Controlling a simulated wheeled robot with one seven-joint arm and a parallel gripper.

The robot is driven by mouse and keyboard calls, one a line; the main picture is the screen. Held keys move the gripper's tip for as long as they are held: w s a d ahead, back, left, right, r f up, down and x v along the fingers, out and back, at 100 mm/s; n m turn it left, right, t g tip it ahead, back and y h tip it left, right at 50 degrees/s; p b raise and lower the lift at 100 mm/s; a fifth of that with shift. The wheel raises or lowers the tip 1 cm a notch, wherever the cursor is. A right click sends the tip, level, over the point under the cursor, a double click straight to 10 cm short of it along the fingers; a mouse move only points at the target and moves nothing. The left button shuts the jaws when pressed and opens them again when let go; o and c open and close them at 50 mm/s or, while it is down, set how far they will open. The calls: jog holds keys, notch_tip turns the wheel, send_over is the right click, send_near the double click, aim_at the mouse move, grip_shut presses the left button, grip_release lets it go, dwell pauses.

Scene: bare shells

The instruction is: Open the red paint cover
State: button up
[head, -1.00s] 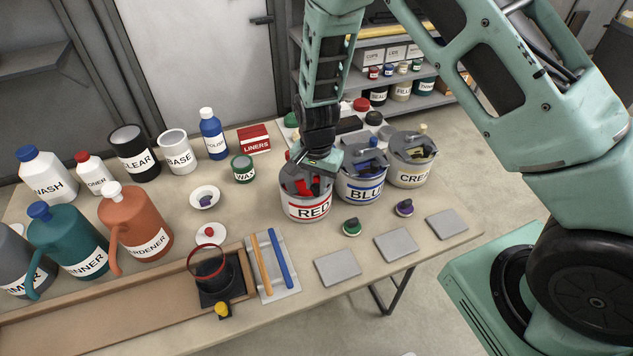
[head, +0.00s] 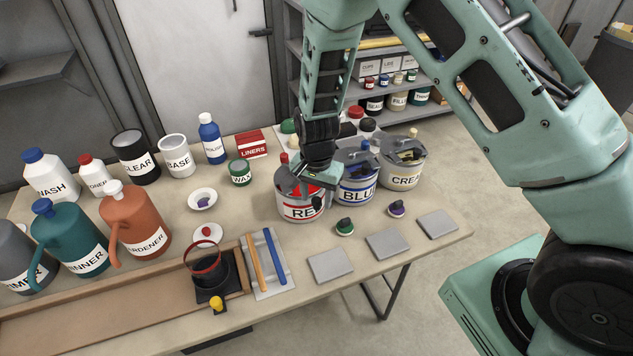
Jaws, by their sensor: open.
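The RED can (head: 302,212) is a grey paint can with a white label reading RED, standing on the table. Its grey lid carries a small red knob (head: 283,158) at the back. A red area (head: 309,190) shows on its top, partly hidden behind my gripper. My gripper (head: 316,197) is directly above the front right of this can, with dark fingers low at its rim. It is open. I cannot tell whether the fingers touch the cover, since the arm hides much of the top.
The BLUE can (head: 357,191) stands close on the right, with the CREAM can (head: 403,176) beyond it. Grey square plates (head: 331,265) lie along the front edge. A WAX jar (head: 240,173) and a white dish (head: 202,201) stand left, with clear table between them and the RED can.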

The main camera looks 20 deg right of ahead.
aim_at(316, 200)
notch_tip(316, 200, up, 17)
jog(key=b, duration=0.2)
jog(key=shift+s+r, duration=0.1)
dwell(0.5)
jog(key=s+a+r+n, duration=0.1)
jog(key=s+a+n, duration=0.2)
jog(key=s+n, duration=0.5)
jog(key=s+a+r+n, duration=0.2)
jog(key=s+n, duration=0.6)
jog(key=s, duration=1)
jog(key=shift+s+a+n+y+b, duration=0.3)
jog(key=shift+a+n+b, duration=0.1)
jog(key=shift+a, duration=0.3)
